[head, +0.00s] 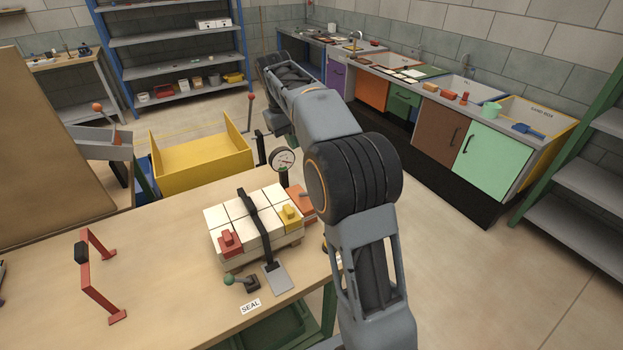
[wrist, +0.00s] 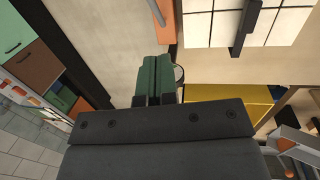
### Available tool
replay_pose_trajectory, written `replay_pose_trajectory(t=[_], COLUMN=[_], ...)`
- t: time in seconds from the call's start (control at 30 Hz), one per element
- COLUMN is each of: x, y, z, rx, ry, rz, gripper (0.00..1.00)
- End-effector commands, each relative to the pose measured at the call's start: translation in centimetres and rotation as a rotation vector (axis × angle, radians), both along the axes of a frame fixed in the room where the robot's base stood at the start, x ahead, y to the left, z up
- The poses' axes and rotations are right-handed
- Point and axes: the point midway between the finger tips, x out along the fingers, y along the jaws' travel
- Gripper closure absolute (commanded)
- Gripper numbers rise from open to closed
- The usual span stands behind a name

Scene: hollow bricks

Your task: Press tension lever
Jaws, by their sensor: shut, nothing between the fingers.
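A black strap (head: 248,212) runs over a block of white bricks (head: 229,213) on the wooden bench; it also shows in the wrist view (wrist: 247,27). An orange base (head: 299,198) with a short grey lever stands at the block's right side, partly hidden by my arm. In the wrist view, the orange base (wrist: 166,30) and its grey lever (wrist: 155,10) lie beyond my fingertips. A round dial gauge (head: 283,160) stands behind it. My gripper (wrist: 155,58) has green fingers, shut and empty, apart from the lever. The head view does not show the fingertips clearly.
A green-knobbed lever (head: 231,281) sits by a SEAL label (head: 250,306). A red frame (head: 98,276) stands on the bench's left. A yellow bin (head: 197,168) is behind the bench. A red-knobbed upright lever (head: 250,113) stands near it.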

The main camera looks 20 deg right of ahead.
Motion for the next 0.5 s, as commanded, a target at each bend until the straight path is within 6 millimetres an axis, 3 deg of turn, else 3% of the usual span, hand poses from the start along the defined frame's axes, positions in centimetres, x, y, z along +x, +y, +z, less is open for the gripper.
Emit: replay_pose_trajectory(t=[0.17, 0.5], x=[-0.1, -0.5], y=[-0.3, -1.4], z=[-1.7, -7.8], rx=[0.0, 0.0], ry=[0.003, 0.004], rz=[-0.001, -0.002], gripper=[1.0, 1.0])
